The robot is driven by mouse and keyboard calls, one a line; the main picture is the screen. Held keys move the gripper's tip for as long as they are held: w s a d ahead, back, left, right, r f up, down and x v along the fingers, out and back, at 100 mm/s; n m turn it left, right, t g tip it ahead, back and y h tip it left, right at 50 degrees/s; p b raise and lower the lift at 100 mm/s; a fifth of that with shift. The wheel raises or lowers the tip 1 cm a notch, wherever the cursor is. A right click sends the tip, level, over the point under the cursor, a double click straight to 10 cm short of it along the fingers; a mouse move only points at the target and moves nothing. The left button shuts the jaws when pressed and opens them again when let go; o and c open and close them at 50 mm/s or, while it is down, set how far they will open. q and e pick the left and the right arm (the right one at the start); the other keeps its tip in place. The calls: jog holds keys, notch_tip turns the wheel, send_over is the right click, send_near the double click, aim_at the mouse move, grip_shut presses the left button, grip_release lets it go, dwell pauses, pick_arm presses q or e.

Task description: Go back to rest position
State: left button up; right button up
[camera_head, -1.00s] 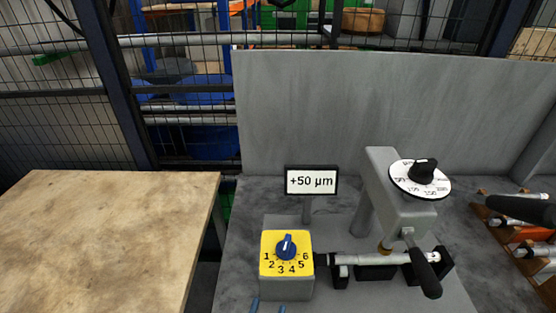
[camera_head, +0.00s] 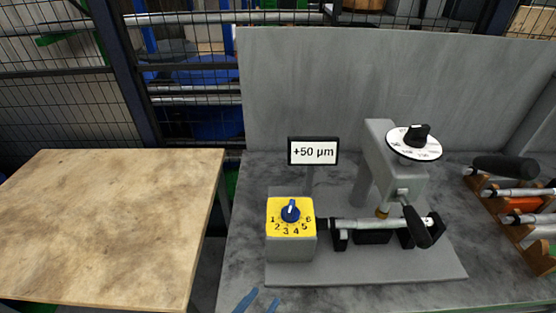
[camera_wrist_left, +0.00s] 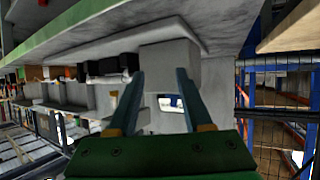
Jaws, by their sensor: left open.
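The rest of the left arm is out of the head view. My right gripper is not in view.
The grinder (camera_head: 395,170) carries a white dial, a black-handled lever and a metal shaft. The yellow dial box (camera_head: 277,243) stands at its left, below a "+50 µm" sign (camera_head: 313,151). A tool rack (camera_head: 485,203) is at right, a bare wooden table (camera_head: 110,220) at left.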

pick_arm(q)
jog(key=s+a+f+n+g+y, duration=0.2)
jog(key=s+a+g+y, duration=0.15)
jog(key=a, duration=0.35)
jog(key=s+a+f+n+g+y, duration=0.1)
jog(key=s+a+g+y, duration=0.1)
jog(key=s+a+g, duration=0.35)
notch_tip(320, 180, down, 18)
jog(key=s, duration=0.2)
jog(key=s+a+f+g, duration=0.1)
jog(key=s+a+f, duration=0.1)
jog(key=s+f, duration=0.7)
jog(key=shift+s+a+f, duration=0.15)
jog(key=shift+s+a, duration=0.25)
jog(key=shift+s, duration=0.55)
jog(key=shift+o, duration=0.2)
